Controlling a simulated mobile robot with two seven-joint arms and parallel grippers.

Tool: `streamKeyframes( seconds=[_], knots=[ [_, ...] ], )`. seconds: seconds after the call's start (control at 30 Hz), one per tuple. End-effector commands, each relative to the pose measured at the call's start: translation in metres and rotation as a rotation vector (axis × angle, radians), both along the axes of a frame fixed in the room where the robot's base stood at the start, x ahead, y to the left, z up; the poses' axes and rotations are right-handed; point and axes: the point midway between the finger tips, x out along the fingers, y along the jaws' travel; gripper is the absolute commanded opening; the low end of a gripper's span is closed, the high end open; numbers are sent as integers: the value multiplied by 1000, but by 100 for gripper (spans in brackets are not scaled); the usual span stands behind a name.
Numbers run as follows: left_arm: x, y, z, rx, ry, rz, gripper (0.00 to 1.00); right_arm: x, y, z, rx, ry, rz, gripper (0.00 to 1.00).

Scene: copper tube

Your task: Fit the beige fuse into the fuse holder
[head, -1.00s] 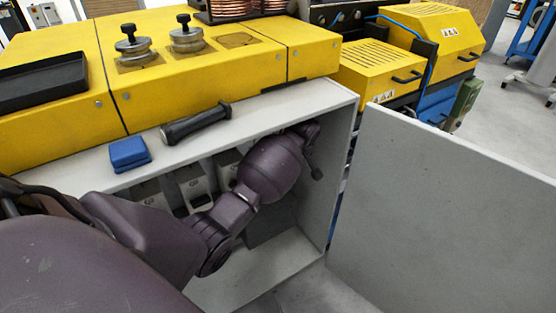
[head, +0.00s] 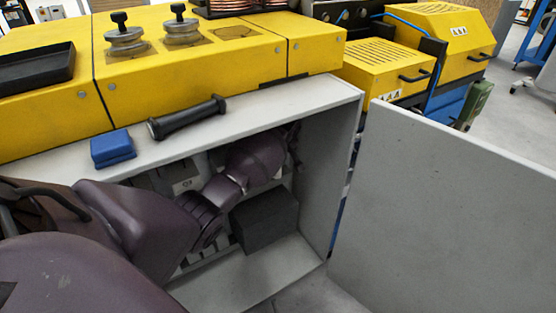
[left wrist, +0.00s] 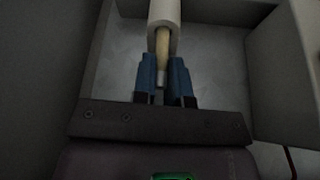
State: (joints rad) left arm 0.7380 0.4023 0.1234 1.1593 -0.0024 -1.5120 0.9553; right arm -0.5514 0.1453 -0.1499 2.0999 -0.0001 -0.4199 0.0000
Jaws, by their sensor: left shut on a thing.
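In the left wrist view my left gripper (left wrist: 165,70) has blue fingers closed on the beige fuse (left wrist: 163,45), a slim rod with a greyish lower end between the fingertips. The fuse's upper part meets the open end of a wider pale cylinder (left wrist: 164,12), which looks like the fuse holder. The rod looks in line with it; how deep it sits inside I cannot tell. In the head view my left arm reaches into the open cabinet, and its gripper, the fuse and the holder cannot be made out. My right gripper is not in view.
The grey cabinet (head: 345,115) has its door (head: 450,200) swung open at right. A dark box (head: 265,220) stands inside. On the ledge lie a blue block (head: 112,148) and a black handle (head: 187,118). Yellow machine housings (head: 190,75) and a black tray (head: 35,80) are above.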

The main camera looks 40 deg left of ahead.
Motion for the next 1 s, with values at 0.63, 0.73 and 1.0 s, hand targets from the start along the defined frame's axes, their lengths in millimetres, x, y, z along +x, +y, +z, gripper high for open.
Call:
streamKeyframes(
  seconds=[0.63, 0.73, 1.0],
  knots=[
    [-1, 0, -22, 0, 2, -1, 28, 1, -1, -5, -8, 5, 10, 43],
    [-1, 0, -22, 0, 2, -1, 39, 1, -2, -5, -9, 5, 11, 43],
    [0, 0, -20, 1, 1, -1, 39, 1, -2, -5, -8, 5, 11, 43]
  ],
)
